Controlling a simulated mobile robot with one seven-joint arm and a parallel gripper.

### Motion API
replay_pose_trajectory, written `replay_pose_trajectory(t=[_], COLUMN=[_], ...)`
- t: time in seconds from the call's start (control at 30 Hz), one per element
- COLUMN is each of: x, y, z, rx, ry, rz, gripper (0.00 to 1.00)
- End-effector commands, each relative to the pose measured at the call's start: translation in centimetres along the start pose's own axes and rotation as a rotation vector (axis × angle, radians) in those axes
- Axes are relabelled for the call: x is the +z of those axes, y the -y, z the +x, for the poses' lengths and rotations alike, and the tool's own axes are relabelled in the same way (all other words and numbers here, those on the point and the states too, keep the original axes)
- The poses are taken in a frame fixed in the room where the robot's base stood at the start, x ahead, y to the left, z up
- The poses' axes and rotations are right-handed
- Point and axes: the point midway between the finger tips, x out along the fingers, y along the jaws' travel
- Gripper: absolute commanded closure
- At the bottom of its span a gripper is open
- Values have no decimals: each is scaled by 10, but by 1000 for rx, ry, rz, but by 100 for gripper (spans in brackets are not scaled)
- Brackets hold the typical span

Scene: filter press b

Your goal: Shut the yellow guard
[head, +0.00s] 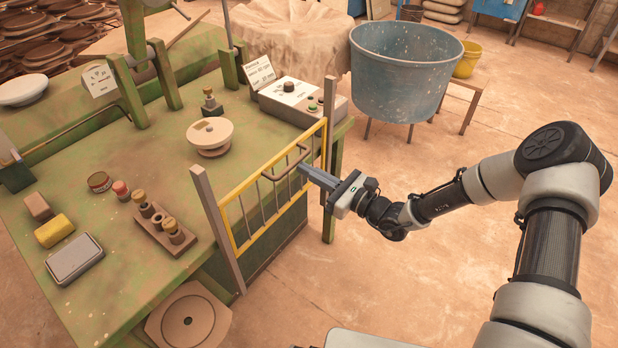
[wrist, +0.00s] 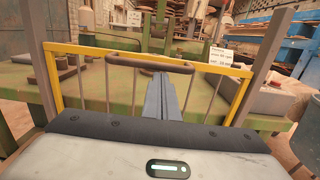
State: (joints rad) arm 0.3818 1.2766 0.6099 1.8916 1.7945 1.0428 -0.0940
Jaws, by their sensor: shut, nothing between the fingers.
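The yellow guard (head: 228,230) is a yellow frame with thin grey bars, standing upright between two grey-brown posts at the front edge of the green bench. A brown bar handle (head: 284,163) is fixed near its top rail. In the wrist view the guard (wrist: 92,50) spans most of the picture, with the handle (wrist: 150,61) near the middle. My gripper (head: 303,170) is on the outer side of the guard, fingers pointing at the handle. Its fingers (wrist: 160,82) are shut and empty, just below the handle's bar; I cannot tell whether they touch it.
A blue tub (head: 402,75) stands behind. Open floor lies right of the bench.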

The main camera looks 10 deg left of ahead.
Motion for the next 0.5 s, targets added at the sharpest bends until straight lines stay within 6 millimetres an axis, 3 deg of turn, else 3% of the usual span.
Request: replay_pose_trajectory(t=[0.03, 0.2, 0.5], x=[34, 75, 114], y=[1, 1, 0], z=[3, 5, 7], rx=[0, 0, 0], ry=[12, 13, 13], rz=[-5, -5, -4], gripper=[100, 100, 100])
